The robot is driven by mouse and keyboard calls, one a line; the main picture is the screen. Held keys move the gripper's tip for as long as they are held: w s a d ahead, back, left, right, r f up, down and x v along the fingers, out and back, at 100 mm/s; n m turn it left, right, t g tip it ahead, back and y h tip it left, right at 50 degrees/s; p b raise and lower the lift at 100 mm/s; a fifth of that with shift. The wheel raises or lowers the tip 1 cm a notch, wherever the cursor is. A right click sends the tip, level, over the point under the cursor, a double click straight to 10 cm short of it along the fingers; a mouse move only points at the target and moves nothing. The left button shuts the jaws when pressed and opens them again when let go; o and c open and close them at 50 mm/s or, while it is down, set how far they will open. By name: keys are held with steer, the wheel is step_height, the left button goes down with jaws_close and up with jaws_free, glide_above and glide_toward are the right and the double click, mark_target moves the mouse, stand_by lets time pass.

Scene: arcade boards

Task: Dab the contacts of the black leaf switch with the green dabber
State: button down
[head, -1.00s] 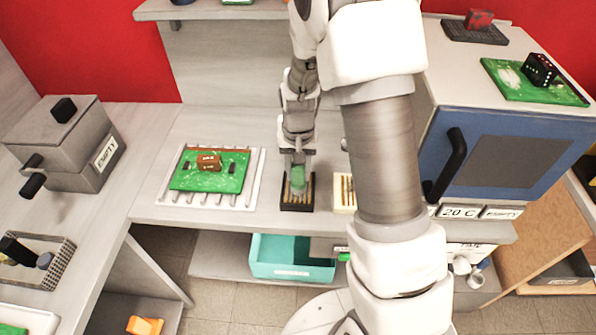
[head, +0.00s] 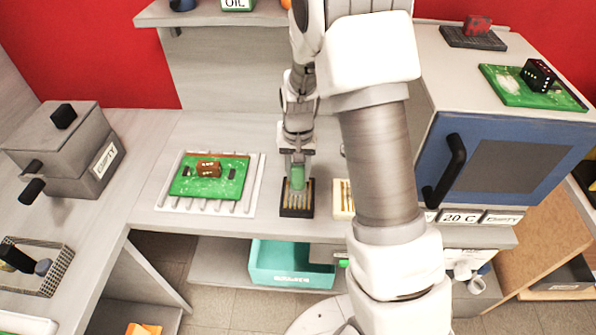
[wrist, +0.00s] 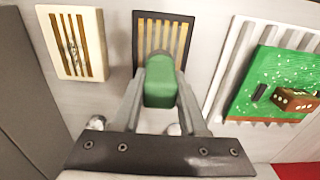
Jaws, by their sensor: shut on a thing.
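The black leaf switch (head: 285,212) stands on the bench, its gold contact strips facing up. It also shows in the wrist view (wrist: 138,50), with the lower part of its strips hidden behind the dabber. My gripper (head: 297,158) is shut on the green dabber (head: 297,177), which also shows between the fingers in the wrist view (wrist: 160,88). The dabber overlaps the back part of the black switch in the head view. I cannot tell whether its tip touches the contacts.
A cream leaf switch (head: 343,211) stands just right of the black one, partly behind my arm. A green board (head: 230,187) lies on a white rack (head: 160,203) to the left. A blue oven (head: 440,130) stands at the right. A teal bin (head: 262,268) is below the bench edge.

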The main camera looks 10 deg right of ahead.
steer(key=shift+s+a+f, duration=0.1)
steer(key=shift+s+a, duration=0.1)
steer(key=shift+s, duration=0.4)
steer(key=shift+s+a+f, duration=0.1)
steer(key=shift+s+a, duration=0.05)
steer(key=shift+s, duration=0.45)
steer(key=shift+r, duration=0.1)
steer(key=shift+w+r, duration=0.1)
steer(key=shift+r, duration=0.15)
step_height(320, 180, up, 5)
steer(key=p, duration=0.3)
steer(key=shift+w+f, duration=0.1)
steer(key=shift+f, duration=0.1)
steer(key=shift+s+d+f+n, duration=0.1)
steer(key=shift+s+d+n, duration=0.2)
steer(key=shift+n, duration=0.6)
steer(key=shift+s+d+f+n, duration=0.1)
steer(key=shift+s+n, duration=0.25)
steer(key=shift+n, duration=0.55)
